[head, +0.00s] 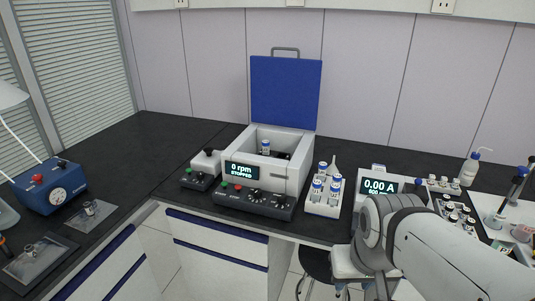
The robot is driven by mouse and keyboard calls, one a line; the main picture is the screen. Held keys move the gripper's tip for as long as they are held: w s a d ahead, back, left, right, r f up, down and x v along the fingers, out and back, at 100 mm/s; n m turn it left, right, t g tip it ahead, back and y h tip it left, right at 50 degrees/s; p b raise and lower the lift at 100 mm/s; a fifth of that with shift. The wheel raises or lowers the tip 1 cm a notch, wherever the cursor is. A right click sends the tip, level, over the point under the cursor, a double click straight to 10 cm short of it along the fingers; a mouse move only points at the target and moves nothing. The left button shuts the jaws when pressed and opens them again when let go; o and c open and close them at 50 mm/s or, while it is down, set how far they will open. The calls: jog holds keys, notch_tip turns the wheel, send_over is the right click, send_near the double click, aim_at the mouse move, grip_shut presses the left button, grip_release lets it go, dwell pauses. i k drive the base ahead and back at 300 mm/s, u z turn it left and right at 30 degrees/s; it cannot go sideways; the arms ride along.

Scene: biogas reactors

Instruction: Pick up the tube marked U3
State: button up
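Several tubes with blue caps and white labels (317,187) stand upright in a white rack (312,208) on the dark bench, right of the centrifuge. Another tube (265,147) stands in the open chamber of the centrifuge (291,173). The labels are too small to read, so I cannot tell which tube is U3. My arm comes in from the lower right and bends down in front of the bench, right of the rack. My gripper's fingers do not show.
The centrifuge's blue lid stands open; its display (242,171) reads 0 rpm, STOPPED. A box reading 0.00 A (379,187) is partly behind my arm. A wash bottle (469,170) and small vials are at right. A blue gauge box (50,188) is at left. A stool (316,262) is below.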

aim_at(266, 144)
jog(key=z, duration=0.05)
jog(key=k, duration=0.65)
jog(key=u, duration=0.5)
jog(key=i, duration=1.95)
jog(key=z, duration=0.7)
